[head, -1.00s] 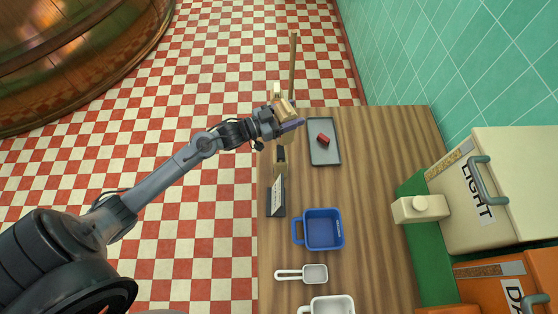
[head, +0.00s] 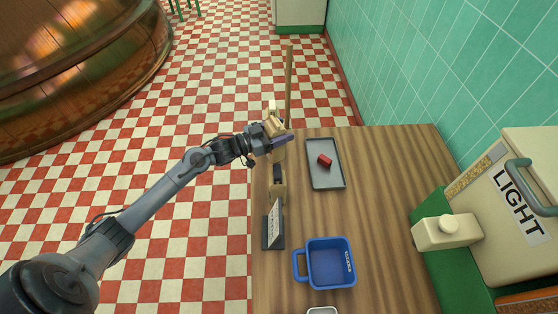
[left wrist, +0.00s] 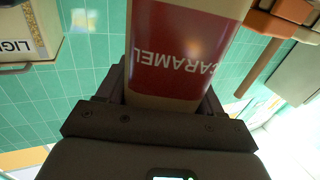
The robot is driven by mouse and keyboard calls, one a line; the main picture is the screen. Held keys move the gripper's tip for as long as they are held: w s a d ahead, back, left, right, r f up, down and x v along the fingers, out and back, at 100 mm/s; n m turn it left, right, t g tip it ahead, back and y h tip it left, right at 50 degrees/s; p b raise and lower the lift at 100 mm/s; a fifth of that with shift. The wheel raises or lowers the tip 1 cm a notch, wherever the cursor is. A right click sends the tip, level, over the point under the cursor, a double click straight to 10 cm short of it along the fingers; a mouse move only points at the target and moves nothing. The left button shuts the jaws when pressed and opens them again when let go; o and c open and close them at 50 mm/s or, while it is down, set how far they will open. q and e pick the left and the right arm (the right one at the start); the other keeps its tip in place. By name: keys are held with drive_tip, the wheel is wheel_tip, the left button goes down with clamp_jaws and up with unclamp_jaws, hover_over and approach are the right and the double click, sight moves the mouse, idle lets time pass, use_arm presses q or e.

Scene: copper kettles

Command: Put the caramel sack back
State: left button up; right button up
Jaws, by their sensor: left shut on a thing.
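The caramel sack (left wrist: 185,45) is cream with a red band reading CARAMEL, upside down in the left wrist view. My left gripper (head: 277,134) is shut on it, with a finger on each side. In the head view the sack (head: 273,125) is a small beige shape in the gripper, partly hidden by the fingers. The gripper is above the far left end of the wooden table (head: 380,205). My right gripper is not in view.
A grey tray (head: 325,177) with a red block (head: 325,160) lies right of the gripper. A small dark-and-tan object (head: 278,180), a sign stand (head: 272,228) and a blue container (head: 332,263) stand nearer. A thin pole (head: 289,85) rises behind. A LIGHT bin (head: 520,205) is at right.

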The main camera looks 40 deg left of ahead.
sight(280, 156)
use_arm(q)
wheel_tip(280, 156, down, 9)
drive_tip(key=shift+f+b, duration=0.1)
drive_tip(key=shift+b, duration=0.5)
drive_tip(key=shift+f+b, duration=0.4)
drive_tip(key=shift+f, duration=1.55)
drive_tip(key=o, duration=1)
drive_tip(key=shift+c, duration=0.2)
